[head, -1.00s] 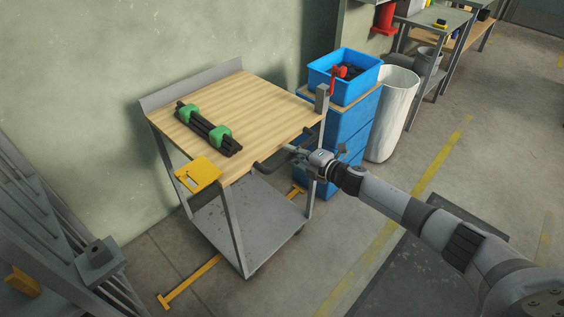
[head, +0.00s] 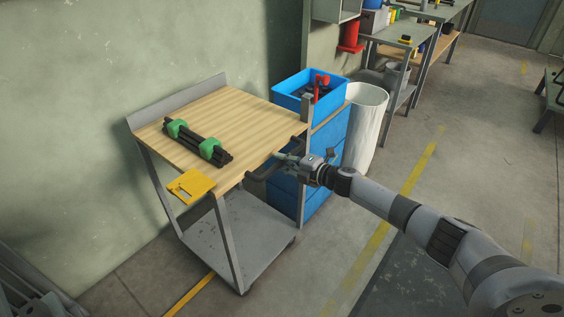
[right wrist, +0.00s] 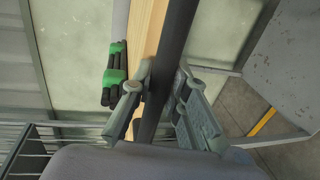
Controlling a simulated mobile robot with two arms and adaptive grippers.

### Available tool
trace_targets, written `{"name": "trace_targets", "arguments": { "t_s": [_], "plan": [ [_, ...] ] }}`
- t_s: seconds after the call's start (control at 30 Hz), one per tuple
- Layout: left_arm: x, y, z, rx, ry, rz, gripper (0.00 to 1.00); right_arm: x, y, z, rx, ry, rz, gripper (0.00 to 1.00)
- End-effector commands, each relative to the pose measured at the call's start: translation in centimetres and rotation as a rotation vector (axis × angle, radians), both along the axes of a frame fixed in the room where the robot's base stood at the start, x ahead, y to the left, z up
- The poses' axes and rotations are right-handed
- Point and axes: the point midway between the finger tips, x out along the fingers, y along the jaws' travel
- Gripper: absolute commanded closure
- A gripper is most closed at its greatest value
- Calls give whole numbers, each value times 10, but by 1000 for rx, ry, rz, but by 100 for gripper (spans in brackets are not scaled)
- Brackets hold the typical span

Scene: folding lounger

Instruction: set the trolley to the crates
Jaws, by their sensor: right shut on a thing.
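The trolley has a wooden top (head: 250,112), grey legs and a grey lower shelf (head: 225,240). It stands close in front of the stack of blue crates (head: 325,155), partly hiding it; I cannot tell whether they touch. My right gripper (head: 290,162) is shut on the trolley's dark push handle (head: 262,171) at its near right side. In the right wrist view the handle (right wrist: 176,40) runs between the fingers (right wrist: 160,95). My left gripper is not in view.
Dark rods in green holders (head: 197,142) and a yellow plate (head: 187,186) are on the trolley top. An open blue bin (head: 292,97) with a red tool tops the crates. A white barrel (head: 362,125) stands right of them. The floor (head: 480,170) at right is open.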

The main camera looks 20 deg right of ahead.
Motion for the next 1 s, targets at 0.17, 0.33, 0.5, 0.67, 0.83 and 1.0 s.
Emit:
{"name": "trace_targets", "arguments": {
  "t_s": [0.17, 0.33, 0.5, 0.67, 0.83, 1.0],
  "plan": [
    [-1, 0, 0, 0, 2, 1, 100, 2, -5, 2, -4, -3, -10, 100],
    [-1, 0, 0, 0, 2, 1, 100, 2, -5, 2, -4, -3, -9, 74],
    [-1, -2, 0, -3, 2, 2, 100, 1, -3, 2, -2, -3, -6, 64],
    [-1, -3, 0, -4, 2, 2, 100, 1, -2, 1, -2, -2, -5, 64],
    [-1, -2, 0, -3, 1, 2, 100, -1, -4, 1, -3, -2, -5, 64],
    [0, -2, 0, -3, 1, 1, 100, -17, -13, 4, -5, 0, -5, 64]
  ]
}}
